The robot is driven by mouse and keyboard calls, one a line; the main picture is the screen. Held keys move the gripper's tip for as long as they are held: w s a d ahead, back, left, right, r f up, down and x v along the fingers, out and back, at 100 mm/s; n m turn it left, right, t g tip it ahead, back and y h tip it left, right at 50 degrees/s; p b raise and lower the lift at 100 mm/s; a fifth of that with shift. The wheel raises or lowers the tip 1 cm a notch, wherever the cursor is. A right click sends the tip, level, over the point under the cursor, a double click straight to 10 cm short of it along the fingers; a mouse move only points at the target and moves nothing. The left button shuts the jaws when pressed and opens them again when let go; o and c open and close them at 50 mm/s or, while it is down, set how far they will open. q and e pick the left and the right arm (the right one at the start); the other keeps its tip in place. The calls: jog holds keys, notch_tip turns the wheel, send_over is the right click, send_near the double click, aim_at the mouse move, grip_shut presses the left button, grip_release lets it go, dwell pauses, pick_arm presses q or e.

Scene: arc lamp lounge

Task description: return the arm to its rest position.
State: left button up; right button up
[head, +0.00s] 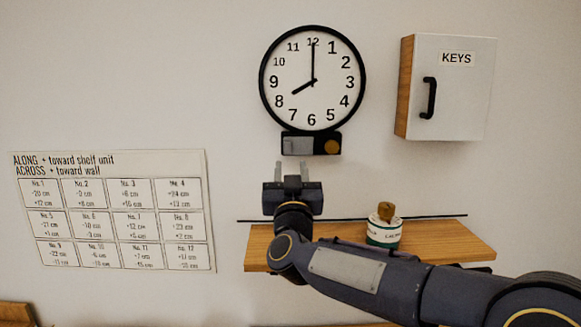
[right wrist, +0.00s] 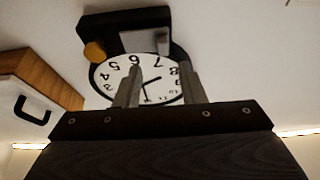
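My right gripper (head: 292,172) is raised in front of the wall, its two fingers pointing up. The fingers are apart with nothing between them. It sits just below the black box (head: 328,144) under the round wall clock (head: 314,82); I cannot tell how far it is from the box. In the right wrist view the open fingers (right wrist: 158,88) show in front of the clock face (right wrist: 150,76), with the box (right wrist: 122,24) beyond them. My right arm reaches in from the lower right, in front of the wooden shelf. My left gripper is not in view.
The wooden shelf (head: 450,236) holds a white and green tin (head: 384,234) with a brown top, close to my right forearm. A key cabinet (head: 460,90) hangs at the upper right. A chart (head: 112,210) is on the wall at left. The wall between chart and clock is bare.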

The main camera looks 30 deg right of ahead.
jog(key=shift+s+a+f, duration=0.25)
jog(key=shift+s, duration=0.2)
jog(key=s+a+f+n+g+y, duration=0.2)
jog(key=s+a+f+n+y, duration=0.1)
jog(key=s+a+f+y, duration=0.3)
jog(key=s+a+f+n+g+y, duration=0.25)
jog(key=a+f+y, duration=0.25)
jog(key=f+y, duration=0.35)
jog(key=s+a+f+g, duration=0.2)
jog(key=s+f+g, duration=0.2)
jog(key=s+f, duration=0.4)
jog(key=s+a+f+g+y, duration=0.1)
jog(key=s+a+f+g, duration=0.1)
jog(key=s+f+g, duration=0.3)
jog(key=s+f+m, duration=0.1)
jog(key=s+f, duration=0.3)
jog(key=s, duration=0.2)
jog(key=shift+s+a, duration=0.15)
jog(key=shift+a, duration=0.05)
